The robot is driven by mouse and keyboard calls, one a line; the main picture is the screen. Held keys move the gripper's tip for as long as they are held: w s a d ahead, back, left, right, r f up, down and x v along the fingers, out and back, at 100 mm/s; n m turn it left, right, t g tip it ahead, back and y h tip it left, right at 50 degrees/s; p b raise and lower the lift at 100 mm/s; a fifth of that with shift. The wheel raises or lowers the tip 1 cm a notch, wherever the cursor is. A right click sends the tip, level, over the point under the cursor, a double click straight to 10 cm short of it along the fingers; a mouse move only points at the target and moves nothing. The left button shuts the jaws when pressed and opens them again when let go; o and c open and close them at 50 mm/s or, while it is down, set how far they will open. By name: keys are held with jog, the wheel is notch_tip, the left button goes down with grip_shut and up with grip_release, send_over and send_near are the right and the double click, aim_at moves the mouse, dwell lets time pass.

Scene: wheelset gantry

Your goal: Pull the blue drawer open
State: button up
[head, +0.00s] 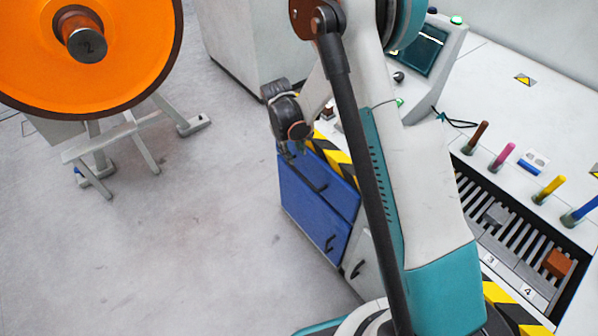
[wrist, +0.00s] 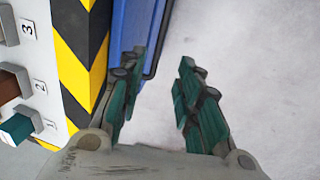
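The blue drawer (head: 325,170) is the upper part of a blue cabinet front below the striped bench edge in the head view. It looks shut, with a dark bar handle (head: 308,180) on its face. In the wrist view, part of the blue front (wrist: 124,28) and the dark handle (wrist: 161,45) show at the top. My gripper (head: 292,152) is at the drawer's upper left in the head view. In the wrist view my gripper (wrist: 161,62) is open and empty, its left finger close to the blue front. The handle's near end lies between the fingertips; I cannot tell whether they touch.
A lower blue front (head: 305,215) has its own handle. The white bench (head: 540,85) carries a slotted rack, coloured pegs and a screen console (head: 425,55). An orange wheel (head: 120,50) on a stand is at left. The grey floor (head: 190,240) before the cabinet is clear.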

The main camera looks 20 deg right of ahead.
aim_at(300, 174)
jog(key=f+b, duration=0.1)
jog(key=f, duration=0.3)
jog(key=d+f+b, duration=0.1)
jog(key=f+b, duration=0.1)
jog(key=f, duration=0.2)
jog(key=w+d+f+b, duration=0.1)
jog(key=f, duration=0.3)
jog(key=shift+d+f+b, duration=0.1)
jog(key=shift+f+b, duration=0.2)
grip_shut()
